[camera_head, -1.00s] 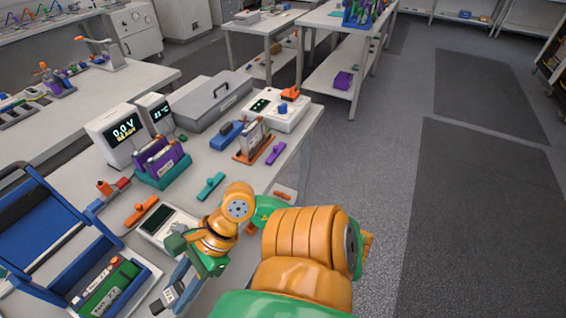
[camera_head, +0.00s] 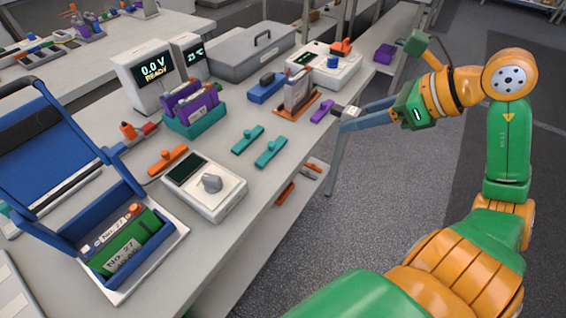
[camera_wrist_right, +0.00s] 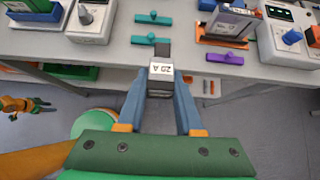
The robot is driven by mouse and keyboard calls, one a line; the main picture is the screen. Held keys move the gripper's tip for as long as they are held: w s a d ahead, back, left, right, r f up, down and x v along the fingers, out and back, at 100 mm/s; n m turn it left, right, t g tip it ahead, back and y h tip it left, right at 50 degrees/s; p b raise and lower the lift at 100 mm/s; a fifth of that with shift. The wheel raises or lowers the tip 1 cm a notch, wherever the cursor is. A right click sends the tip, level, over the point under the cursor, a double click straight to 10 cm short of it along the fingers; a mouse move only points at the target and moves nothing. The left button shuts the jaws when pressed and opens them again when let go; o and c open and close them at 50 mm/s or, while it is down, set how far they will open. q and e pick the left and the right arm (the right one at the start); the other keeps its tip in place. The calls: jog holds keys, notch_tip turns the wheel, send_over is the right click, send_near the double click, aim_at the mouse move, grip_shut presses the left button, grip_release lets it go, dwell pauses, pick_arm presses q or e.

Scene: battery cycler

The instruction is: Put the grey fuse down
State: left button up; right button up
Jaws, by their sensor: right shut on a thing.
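My right gripper (camera_head: 352,118) is shut on the grey fuse (camera_head: 347,112), a dark block with a white label. In the right wrist view the fuse (camera_wrist_right: 161,82) sits between the fingertips, and its label reads "20 A" upside down. The fuse is near the long edge of the workbench (camera_head: 270,185), close to the purple clip (camera_head: 322,110). Its height over the bench is hard to tell. An orange and green part at the left of the right wrist view may be my left gripper (camera_wrist_right: 30,104); its jaws are too small to read.
Two teal clips (camera_head: 247,139) lie along the bench edge. A white meter with a grey knob (camera_head: 205,190), an orange tray with a grey cell (camera_head: 297,108), the teal rack (camera_head: 195,122) and a blue open-lidded case (camera_head: 75,245) stand on the bench.

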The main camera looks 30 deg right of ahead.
jog(key=p+x, duration=0.1)
jog(key=x, duration=0.5)
jog(key=a+p+x, duration=0.1)
jog(key=p+x, duration=0.1)
jog(key=x, duration=0.3)
jog(key=a+p+x, duration=0.1)
jog(key=p+x, duration=0.1)
jog(key=x, duration=0.4)
jog(key=shift+s+a+f, duration=0.15)
jog(key=shift+s+a, duration=0.05)
jog(key=shift+a, duration=0.05)
jog(key=shift+f, duration=0.3)
jog(key=shift+f+b, duration=0.45)
jog(key=o, duration=1)
